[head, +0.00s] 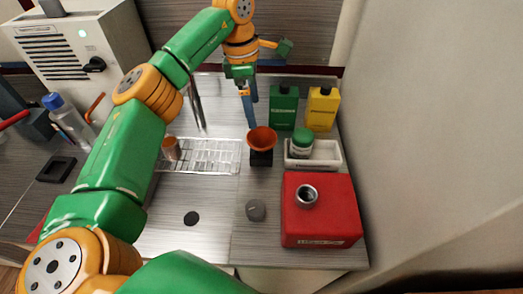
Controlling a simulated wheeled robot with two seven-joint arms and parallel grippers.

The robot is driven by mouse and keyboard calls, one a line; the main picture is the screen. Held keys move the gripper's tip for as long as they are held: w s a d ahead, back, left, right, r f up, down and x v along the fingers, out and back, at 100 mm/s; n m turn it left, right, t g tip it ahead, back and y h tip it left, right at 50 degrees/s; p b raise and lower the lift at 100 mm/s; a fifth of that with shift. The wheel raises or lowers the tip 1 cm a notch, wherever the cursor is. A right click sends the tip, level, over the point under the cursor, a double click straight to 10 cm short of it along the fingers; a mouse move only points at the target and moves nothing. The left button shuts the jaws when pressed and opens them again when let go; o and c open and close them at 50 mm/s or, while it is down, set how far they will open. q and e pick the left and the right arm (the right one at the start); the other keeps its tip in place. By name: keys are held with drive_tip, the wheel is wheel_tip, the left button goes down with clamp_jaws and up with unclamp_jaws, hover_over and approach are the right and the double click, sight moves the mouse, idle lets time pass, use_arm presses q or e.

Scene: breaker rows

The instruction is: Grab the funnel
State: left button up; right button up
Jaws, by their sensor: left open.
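An orange funnel (262,138) sits with its wide mouth up on a small black holder (262,158) in the middle of the counter. My left gripper (249,110) points down just behind and slightly left of the funnel. Its blue fingers are apart and hold nothing that I can see. The fingertips are near the funnel's rim; I cannot tell whether they touch it. My right gripper is not in view.
A red canister (330,225) stands at the front right. Behind it are a white tray (328,160) with a green-capped jar (302,142), a green bottle (284,108) and a yellow bottle (322,110). A wire rack (212,156) lies left of the funnel. A grey knob (256,210) is in front.

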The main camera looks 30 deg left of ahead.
use_arm(q)
drive_tip(key=b, duration=0.4)
approach(262, 138)
drive_tip(key=shift+s+f, duration=0.55)
drive_tip(key=shift+s, duration=0.4)
drive_tip(key=shift+w+d+f+p, duration=0.1)
drive_tip(key=shift+d+f+p, duration=0.05)
drive_tip(key=shift+f+p, duration=0.25)
drive_tip(key=f, duration=0.1)
drive_tip(key=d+f+p, duration=0.1)
drive_tip(key=f, duration=0.1)
drive_tip(key=f+p, duration=0.1)
drive_tip(key=shift+d+f, duration=0.3)
drive_tip(key=shift+f, duration=0.05)
drive_tip(key=shift+w+f, duration=0.2)
drive_tip(key=shift+f, duration=0.3)
drive_tip(key=c, duration=1)
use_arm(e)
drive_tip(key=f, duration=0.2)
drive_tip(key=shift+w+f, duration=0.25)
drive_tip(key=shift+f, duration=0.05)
